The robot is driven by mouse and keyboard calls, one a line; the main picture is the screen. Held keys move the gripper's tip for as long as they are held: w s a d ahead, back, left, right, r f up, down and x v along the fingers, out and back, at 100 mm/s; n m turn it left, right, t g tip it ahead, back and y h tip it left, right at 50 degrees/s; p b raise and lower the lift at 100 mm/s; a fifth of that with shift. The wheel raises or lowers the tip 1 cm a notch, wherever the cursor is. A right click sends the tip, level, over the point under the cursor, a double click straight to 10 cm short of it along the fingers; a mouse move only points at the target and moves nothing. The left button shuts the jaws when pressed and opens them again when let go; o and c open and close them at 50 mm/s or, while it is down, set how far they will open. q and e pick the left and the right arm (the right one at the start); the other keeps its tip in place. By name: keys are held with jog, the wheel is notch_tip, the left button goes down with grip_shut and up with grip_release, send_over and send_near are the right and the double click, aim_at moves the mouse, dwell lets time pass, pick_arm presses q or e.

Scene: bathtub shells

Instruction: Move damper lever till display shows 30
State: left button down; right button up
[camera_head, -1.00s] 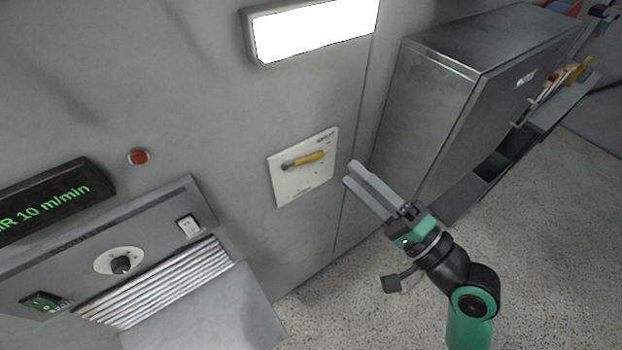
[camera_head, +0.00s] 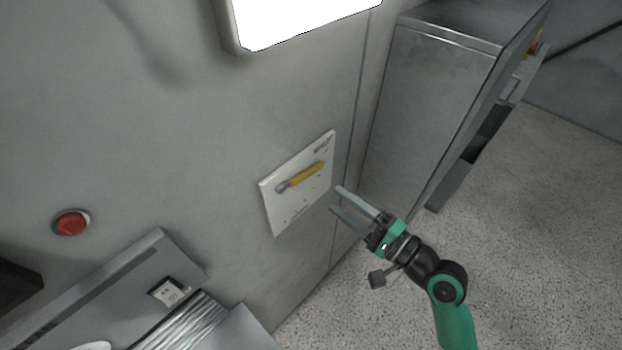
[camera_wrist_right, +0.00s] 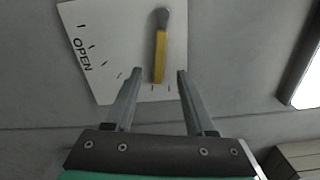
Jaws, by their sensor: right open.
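The damper lever (camera_head: 305,176) has a yellow handle on a grey pivot and sits on a white plate (camera_head: 287,213) on the wall. In the head view its handle points right and slightly up. My right gripper (camera_head: 338,199) is open, just right of the plate, with nothing between its fingers. In the right wrist view the yellow lever (camera_wrist_right: 160,55) lies ahead, its tip near the gap between the open fingers (camera_wrist_right: 156,75), with no clear contact. Tick marks and the word OPEN show on the plate there. The display's readout is out of view now. My left gripper is not in view.
A red button (camera_head: 71,222) and a panel with a white switch (camera_head: 169,292) are at lower left. A bright lamp (camera_head: 300,20) is above the plate. A grey metal cabinet (camera_head: 425,110) stands right of the plate. Speckled floor is open at lower right.

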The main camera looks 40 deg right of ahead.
aim_at(306, 177)
jog(key=w, duration=0.8)
jog(key=shift+w+a, duration=0.2)
jog(key=shift+w, duration=0.1)
jog(key=shift+c, duration=0.3)
grip_shut()
dwell(0.5)
